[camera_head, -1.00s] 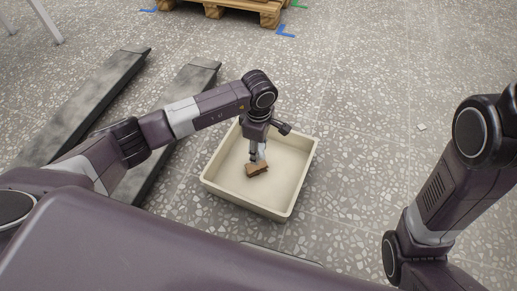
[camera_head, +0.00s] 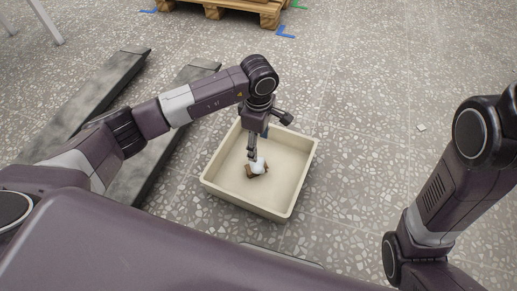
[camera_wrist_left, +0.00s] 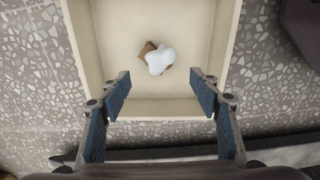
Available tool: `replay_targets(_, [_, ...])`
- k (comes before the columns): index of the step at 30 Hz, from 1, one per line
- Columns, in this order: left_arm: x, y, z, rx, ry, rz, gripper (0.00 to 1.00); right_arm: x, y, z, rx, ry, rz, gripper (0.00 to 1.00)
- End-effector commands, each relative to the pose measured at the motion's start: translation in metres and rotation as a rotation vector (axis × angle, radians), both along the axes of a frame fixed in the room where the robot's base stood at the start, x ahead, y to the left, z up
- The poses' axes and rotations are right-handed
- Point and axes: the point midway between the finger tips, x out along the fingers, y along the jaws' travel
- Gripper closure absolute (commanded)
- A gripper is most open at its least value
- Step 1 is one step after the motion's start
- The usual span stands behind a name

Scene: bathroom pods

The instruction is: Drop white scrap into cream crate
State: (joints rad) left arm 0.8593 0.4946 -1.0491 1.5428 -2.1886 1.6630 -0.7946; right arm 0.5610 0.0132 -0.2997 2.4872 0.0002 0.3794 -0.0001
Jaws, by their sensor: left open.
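The cream crate (camera_head: 302,172) stands on the floor in the middle of the head view, and its walls also show in the left wrist view (camera_wrist_left: 226,45). The white scrap (camera_head: 259,165) lies inside the crate, against or on a brown piece (camera_head: 250,172). In the left wrist view the white scrap (camera_wrist_left: 160,60) partly covers the brown piece (camera_wrist_left: 145,50). My left gripper (camera_head: 252,155) is above the crate; its fingers are spread apart and empty in the left wrist view (camera_wrist_left: 160,90). My right arm shows at the right, but its gripper is out of view.
Two long dark grey beams (camera_head: 95,95) lie on the floor left of the crate. A small pale bit (camera_head: 421,128) lies on the open floor to the right.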

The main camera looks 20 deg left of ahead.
Motion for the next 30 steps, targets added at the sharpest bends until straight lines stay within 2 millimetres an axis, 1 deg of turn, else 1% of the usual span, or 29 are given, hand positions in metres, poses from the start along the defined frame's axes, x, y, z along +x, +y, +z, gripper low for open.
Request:
replay_targets(1, [0.001, 0.001, 0.013, 0.0, -0.005, -0.001, 0.43, 0.0, 0.0, 0.0, 0.0, 0.0, 0.0, 1.0])
replay_targets(6, [0.001, 0.0, 0.047, 0.0, -0.004, 0.0, 0.43, 0.0, 0.0, 0.0, 0.0, 0.0, 0.0, 1.0])
replay_targets(9, [0.001, 0.0, 0.062, 0.0, -0.003, 0.0, 0.43, 0.0, 0.0, 0.0, 0.0, 0.0, 0.0, 1.0])
replay_targets(12, [0.001, 0.0, 0.071, 0.001, -0.001, 0.0, 0.43, 0.0, 0.0, 0.0, 0.0, 0.0, 0.0, 1.0])
replay_targets(16, [0.0, 0.0, 0.076, 0.0, 0.0, 0.001, 0.43, 0.0, 0.0, 0.0, 0.0, 0.0, 0.0, 1.0])
replay_targets(28, [0.0, 0.0, 0.076, -0.001, 0.001, 0.001, 0.43, 0.0, 0.0, 0.0, 0.0, 0.0, 0.0, 1.0])
replay_targets(30, [-0.004, -0.005, 0.076, -0.015, 0.01, -0.002, 0.43, 0.001, 0.0, 0.001, 0.0, 0.003, 0.0, 1.0])
